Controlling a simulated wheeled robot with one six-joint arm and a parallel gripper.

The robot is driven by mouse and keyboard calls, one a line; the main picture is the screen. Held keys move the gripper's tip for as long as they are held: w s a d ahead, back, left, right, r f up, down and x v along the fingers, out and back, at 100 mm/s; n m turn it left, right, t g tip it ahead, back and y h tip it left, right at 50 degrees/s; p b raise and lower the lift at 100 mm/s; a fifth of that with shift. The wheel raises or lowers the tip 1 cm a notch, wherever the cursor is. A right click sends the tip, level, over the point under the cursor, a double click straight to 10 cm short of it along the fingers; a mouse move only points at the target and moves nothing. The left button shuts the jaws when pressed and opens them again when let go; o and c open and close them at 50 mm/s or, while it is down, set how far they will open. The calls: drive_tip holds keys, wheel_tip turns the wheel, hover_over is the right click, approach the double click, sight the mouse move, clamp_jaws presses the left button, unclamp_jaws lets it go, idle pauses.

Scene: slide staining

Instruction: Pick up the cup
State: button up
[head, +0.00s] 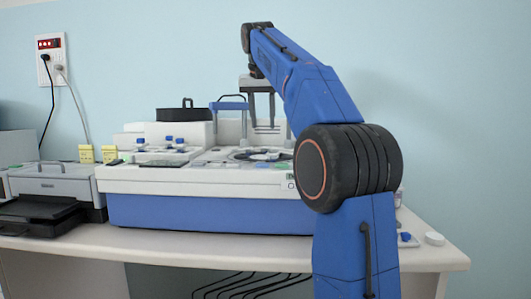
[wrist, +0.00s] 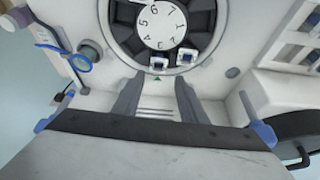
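My gripper (head: 265,128) hangs over the white and blue staining machine (head: 210,212) in the head view. In the wrist view my gripper (wrist: 157,88) has its two grey fingers spread apart, with nothing held between them. Beyond the fingertips lies a round dark carousel with a white numbered dial (wrist: 160,24). Two small white cup-like holders, a left one (wrist: 158,62) and a right one (wrist: 187,57), sit at its near edge, apart from the fingers. Which thing is the cup I cannot tell for sure.
A blue loop (wrist: 80,62) and a round grey-green knob (wrist: 90,49) are left of the carousel. White racks (wrist: 290,45) stand at right. In the head view a printer (head: 60,183) is left of the machine and a small white round object (head: 434,239) lies at the table's right.

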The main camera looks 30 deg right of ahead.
sight(265, 152)
drive_tip(key=shift+x, duration=4.35)
drive_tip(key=shift+d, duration=0.15)
drive_tip(key=c, duration=0.8)
